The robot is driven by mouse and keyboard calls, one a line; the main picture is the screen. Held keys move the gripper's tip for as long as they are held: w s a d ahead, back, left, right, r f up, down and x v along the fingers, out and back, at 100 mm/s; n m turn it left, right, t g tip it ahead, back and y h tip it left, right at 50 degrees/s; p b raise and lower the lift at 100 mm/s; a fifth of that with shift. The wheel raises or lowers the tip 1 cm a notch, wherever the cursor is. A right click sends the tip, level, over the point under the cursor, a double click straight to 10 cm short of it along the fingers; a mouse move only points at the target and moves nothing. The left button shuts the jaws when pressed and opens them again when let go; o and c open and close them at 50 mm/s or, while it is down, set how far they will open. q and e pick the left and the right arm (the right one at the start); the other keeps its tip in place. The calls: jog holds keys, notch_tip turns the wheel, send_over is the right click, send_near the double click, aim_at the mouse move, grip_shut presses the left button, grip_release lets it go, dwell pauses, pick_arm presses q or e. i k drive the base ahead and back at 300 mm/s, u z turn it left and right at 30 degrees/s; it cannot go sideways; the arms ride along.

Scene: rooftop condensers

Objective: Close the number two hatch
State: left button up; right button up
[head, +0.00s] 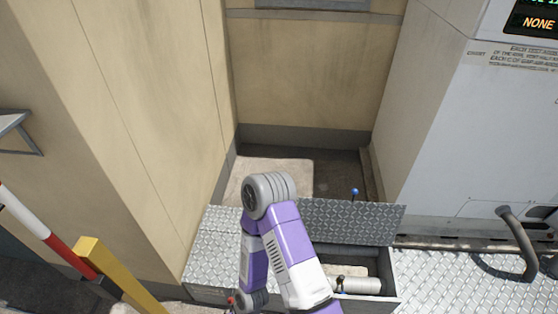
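A diamond-plate hatch lid (352,222) stands raised and tilted back at the far side of an open compartment (392,275) in a low metal box. A blue knob (355,191) shows just beyond the lid's far edge. A pale cylinder (360,285) lies inside the opening. To the left, another diamond-plate top (212,245) looks flat and closed. No hatch number is readable. One purple and white arm of mine bends over the middle of the box and hides part of both tops. Neither gripper can be made out; I cannot tell which arm this is.
A beige wall (130,90) rises at left and a grey cabinet (450,130) at right, with a black hose (520,240) below it. A yellow post (115,270) and red-white bar (50,235) stand at lower left. Diamond-plate floor (450,280) is clear at lower right.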

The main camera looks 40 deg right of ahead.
aim_at(326, 221)
jog(key=z, duration=1.6)
jog(key=i, duration=0.6)
jog(key=u, duration=0.55)
